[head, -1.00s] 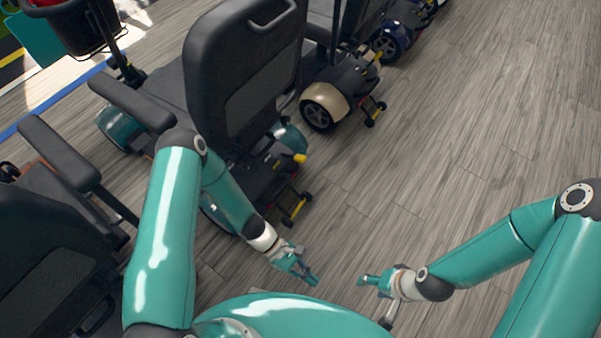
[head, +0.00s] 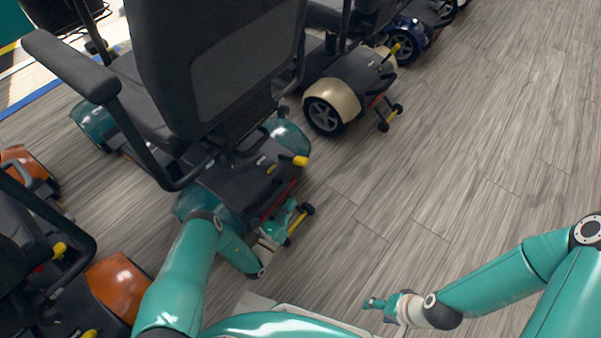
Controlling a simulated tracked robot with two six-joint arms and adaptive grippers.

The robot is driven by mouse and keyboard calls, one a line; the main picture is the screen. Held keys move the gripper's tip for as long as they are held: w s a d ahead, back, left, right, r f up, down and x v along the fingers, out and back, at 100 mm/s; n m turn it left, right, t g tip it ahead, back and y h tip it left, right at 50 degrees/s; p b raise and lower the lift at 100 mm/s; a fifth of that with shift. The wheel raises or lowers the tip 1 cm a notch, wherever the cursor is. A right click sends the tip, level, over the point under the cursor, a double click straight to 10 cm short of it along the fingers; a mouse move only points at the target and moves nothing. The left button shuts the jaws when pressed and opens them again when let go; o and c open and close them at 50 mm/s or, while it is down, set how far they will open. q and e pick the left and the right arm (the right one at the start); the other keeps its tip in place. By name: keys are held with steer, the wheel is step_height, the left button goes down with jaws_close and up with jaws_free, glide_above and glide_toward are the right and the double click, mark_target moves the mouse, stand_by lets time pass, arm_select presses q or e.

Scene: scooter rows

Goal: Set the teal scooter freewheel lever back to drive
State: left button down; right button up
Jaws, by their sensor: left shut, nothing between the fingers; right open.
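The teal scooter (head: 287,136) stands at centre left, its rear toward me, with a dark seat back (head: 225,70) and teal fenders. Its yellow freewheel lever (head: 300,160) sticks out at the right rear of the dark deck. My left gripper (head: 287,210) is shut and empty, low behind the scooter, below the lever in the picture and apart from it. It overlaps the yellow-marked rear bar with small wheels; whether it touches that bar I cannot tell. My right gripper (head: 372,302) is open and empty over the floor at lower right.
A champagne scooter (head: 335,97) with its own yellow lever (head: 395,50) stands beyond. An orange scooter (head: 117,285) stands at lower left, close to my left arm. A blue scooter (head: 408,37) is further back. The wood floor (head: 470,150) on the right is clear.

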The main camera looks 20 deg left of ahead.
mark_target(294, 160)
arm_select(q)
steer(key=shift+w, duration=0.1)
steer(key=w+r+b, duration=0.3)
steer(key=w+r, duration=0.3)
steer(key=w, duration=0.3)
steer(key=shift+w+d, duration=0.15)
steer(key=shift+w, duration=0.25)
